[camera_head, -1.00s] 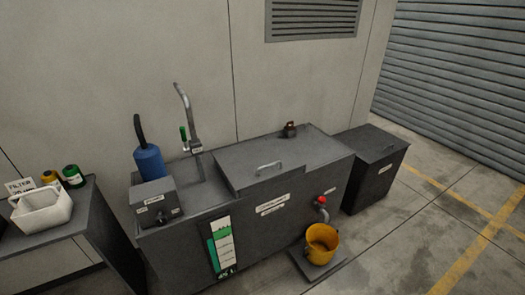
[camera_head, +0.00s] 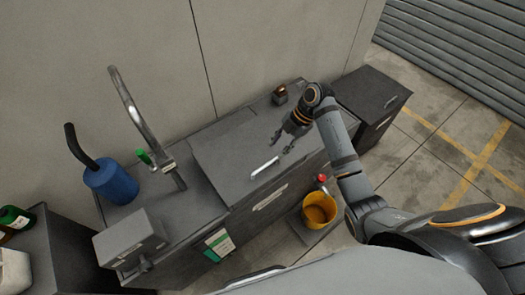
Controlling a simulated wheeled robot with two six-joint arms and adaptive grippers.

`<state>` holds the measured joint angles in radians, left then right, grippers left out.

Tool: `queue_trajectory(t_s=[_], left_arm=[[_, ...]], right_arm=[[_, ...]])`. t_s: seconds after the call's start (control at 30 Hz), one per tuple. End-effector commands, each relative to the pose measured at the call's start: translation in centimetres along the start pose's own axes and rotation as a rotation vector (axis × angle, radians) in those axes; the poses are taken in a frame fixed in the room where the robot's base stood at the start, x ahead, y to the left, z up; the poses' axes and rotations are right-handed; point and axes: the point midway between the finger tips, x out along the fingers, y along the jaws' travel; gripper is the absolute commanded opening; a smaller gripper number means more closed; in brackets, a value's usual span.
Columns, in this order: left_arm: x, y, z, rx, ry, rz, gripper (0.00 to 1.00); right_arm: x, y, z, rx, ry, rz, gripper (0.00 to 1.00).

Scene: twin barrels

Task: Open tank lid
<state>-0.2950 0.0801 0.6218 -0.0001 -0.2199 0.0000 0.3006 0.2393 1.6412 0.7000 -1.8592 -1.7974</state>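The tank lid (camera_head: 232,150) is a flat dark grey panel on top of the grey tank, and it lies closed. Its pale bar handle (camera_head: 265,166) is near the front edge. My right gripper (camera_head: 281,147) comes in from the right, above the lid and just behind and right of the handle. Its fingers are spread with nothing visible between them, and it looks apart from the handle. My arm hides the right part of the tank top. My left gripper is not in view.
A yellow bucket (camera_head: 318,208) stands below the red-handled tap (camera_head: 321,179). A blue cylinder (camera_head: 111,182) and a curved metal spout (camera_head: 126,105) rise at the tank's left. A grey bin (camera_head: 375,95) stands right of the tank. The wall is close behind.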

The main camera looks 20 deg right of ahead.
Motion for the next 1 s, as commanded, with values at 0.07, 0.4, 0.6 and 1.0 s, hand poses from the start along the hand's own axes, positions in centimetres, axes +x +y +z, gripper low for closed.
queue_trajectory(t_s=[0.07, 0.4, 0.6, 1.0], left_arm=[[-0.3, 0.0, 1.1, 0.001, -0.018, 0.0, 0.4], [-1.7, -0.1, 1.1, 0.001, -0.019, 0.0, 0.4], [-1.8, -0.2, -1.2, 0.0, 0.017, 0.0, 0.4], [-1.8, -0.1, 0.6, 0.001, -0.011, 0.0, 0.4]], right_arm=[[0.8, 0.0, -0.1, 0.003, 0.003, 0.0, 0.36], [7.7, 0.0, -0.2, 0.006, 0.003, -0.002, 0.36], [10.0, 0.0, 0.0, 0.005, 0.0, 0.0, 0.36], [10.4, 0.0, 0.1, 0.005, -0.002, 0.001, 0.22]])
